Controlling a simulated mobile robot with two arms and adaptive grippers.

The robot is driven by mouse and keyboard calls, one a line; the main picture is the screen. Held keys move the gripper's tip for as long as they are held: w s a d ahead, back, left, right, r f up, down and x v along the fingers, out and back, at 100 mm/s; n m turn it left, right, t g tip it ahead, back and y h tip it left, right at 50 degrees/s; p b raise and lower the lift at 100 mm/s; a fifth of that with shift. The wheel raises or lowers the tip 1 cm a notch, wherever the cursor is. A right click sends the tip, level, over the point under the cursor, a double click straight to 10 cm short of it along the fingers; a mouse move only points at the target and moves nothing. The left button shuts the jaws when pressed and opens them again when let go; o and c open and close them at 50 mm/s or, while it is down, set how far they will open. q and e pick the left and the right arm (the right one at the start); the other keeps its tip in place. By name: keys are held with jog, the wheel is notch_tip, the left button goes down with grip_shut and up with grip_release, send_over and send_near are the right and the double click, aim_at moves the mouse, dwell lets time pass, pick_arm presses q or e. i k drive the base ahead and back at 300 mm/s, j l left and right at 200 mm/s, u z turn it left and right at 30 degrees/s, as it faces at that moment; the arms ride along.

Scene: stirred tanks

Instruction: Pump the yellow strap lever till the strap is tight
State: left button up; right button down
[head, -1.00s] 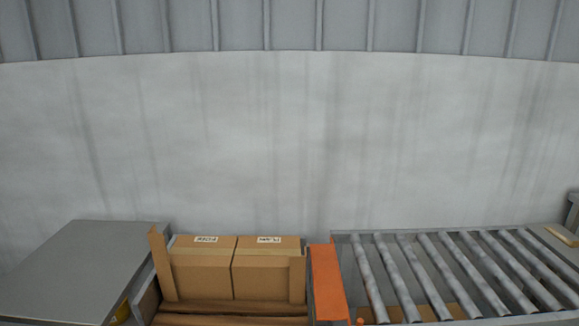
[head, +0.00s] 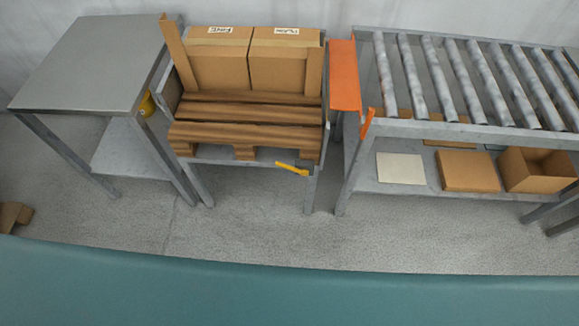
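The yellow strap lever (head: 291,168) sticks out at the front edge of the pallet stand, low and right of its middle. It looks like a short flat bar, slightly tilted down to the right. A wooden pallet (head: 240,133) sits on the stand with two cardboard boxes (head: 220,63) upright at its back, held between brown corner posts. I cannot make out the strap itself, so its tension does not show. Neither of my grippers is in view.
A grey metal table (head: 95,60) stands at left, a yellow round object (head: 147,104) beside it. At right is a roller conveyor (head: 460,85) with an orange plate (head: 345,75) at its end and cartons (head: 468,171) on its lower shelf. Bare floor (head: 260,235) lies in front.

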aim_at(303, 172)
jog(key=i+l+u, duration=0.15)
jog(key=l+u, duration=0.2)
jog(key=l, duration=1.15)
jog(key=l+u, duration=0.4)
jog(key=l, duration=1.1)
